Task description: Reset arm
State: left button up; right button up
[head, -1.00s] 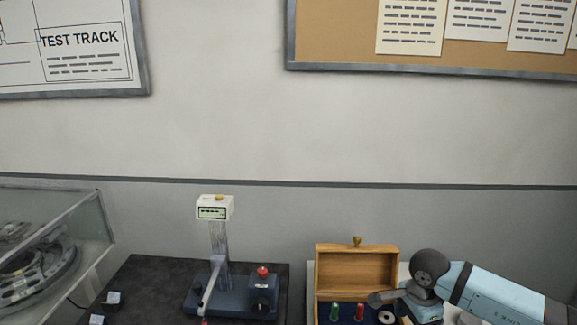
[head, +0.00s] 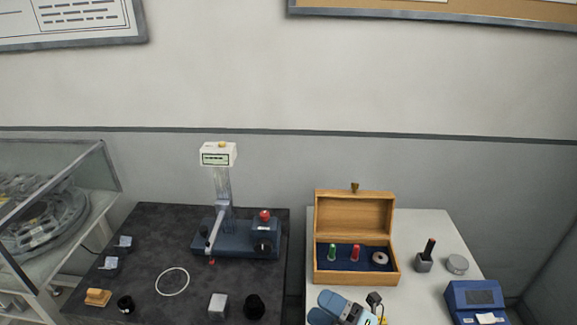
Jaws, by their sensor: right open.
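My right gripper (head: 330,308) shows at the bottom edge, in front of the wooden box. Its light blue parts are partly cut off by the frame, and its jaws are open with nothing seen between them. My left gripper is not in view. The open wooden box (head: 325,276) stands on the light table (head: 425,225) with its lid raised. A green piece (head: 332,252), a red piece (head: 355,253) and a pale ring-shaped piece (head: 380,258) sit in its dark blue lining.
A measuring stand (head: 235,240) stands on the dark table (head: 150,225). A thin white ring (head: 172,282), a metal block (head: 218,305) and a black knob (head: 254,306) lie before it. A blue device (head: 472,300) stands at right. A glass case (head: 60,170) is at left.

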jog(key=s+d+f+m+h, duration=0.6)
jog(key=f+m, duration=0.3)
jog(key=m, duration=0.4)
jog(key=s+d+f+m+h, duration=0.7)
jog(key=f+m+h, duration=0.1)
jog(key=m, duration=0.6)
jog(key=shift+s+f+h+p, duration=0.3)
jog(key=shift+s+f+p, duration=0.1)
jog(key=shift+f, duration=0.4)
